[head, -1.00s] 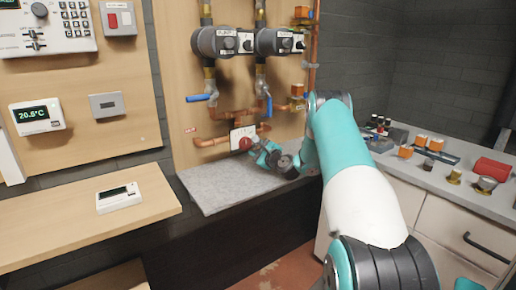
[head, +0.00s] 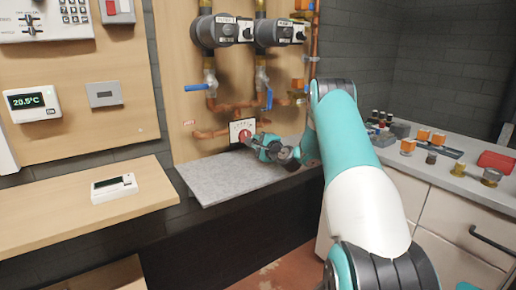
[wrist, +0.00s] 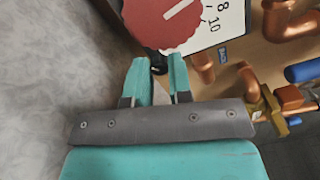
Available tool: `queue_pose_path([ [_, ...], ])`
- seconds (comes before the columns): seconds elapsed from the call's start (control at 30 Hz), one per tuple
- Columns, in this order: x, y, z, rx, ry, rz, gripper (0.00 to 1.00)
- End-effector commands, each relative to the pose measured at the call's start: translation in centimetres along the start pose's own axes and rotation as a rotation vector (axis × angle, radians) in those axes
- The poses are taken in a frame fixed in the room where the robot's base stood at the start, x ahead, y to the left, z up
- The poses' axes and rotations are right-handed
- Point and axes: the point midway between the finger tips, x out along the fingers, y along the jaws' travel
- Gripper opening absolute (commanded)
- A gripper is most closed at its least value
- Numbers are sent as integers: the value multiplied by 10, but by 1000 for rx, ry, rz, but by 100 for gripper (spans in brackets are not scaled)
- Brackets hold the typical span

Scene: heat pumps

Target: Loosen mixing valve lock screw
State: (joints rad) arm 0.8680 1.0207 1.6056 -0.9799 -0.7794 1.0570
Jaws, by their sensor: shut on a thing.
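The mixing valve's round red knob (head: 245,137) with a white mark sits in front of a white numbered scale plate (head: 236,127), low on the wooden board. In the wrist view the red knob (wrist: 165,18) fills the top middle, with the scale plate (wrist: 228,22) behind its right side. My gripper (wrist: 158,68) is just below the knob, its two teal fingers close together around a small dark piece, seemingly the lock screw (wrist: 158,66). The fingers largely hide that piece. In the head view my gripper (head: 254,143) reaches the knob from the right; its fingertips are too small to make out.
A grey stone-like shelf (head: 215,180) lies below the valve. Copper pipes (head: 210,133) and valves with blue levers (head: 196,87) surround it. A counter (head: 440,170) with small parts stands at the right. A wooden ledge (head: 60,221) holds a white device (head: 114,188).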

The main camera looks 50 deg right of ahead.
Motion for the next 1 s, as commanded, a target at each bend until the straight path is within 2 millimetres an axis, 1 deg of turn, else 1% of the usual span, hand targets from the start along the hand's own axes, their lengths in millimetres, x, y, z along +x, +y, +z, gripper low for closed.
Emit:
queue_pose_path([
  [0.23, 0, 0, 0, -1, 0, 2, 0],
  [0.27, 0, 0, 0, -1, 0, 2, 27],
  [0.3, 0, 0, 0, 0, 0, 1, 36],
  [0.33, 0, 0, 0, 0, 0, 1, 43],
  [0.37, 0, 0, 0, 0, 0, 1, 45],
  [0.63, -1, 0, 0, 2, 1, 2, 45],
  [0.73, -8, 1, -1, 3, 2, 3, 45],
  [0.87, -29, 2, -2, 5, 4, 2, 45],
  [1.0, -64, 3, -2, 7, 6, 2, 45],
])
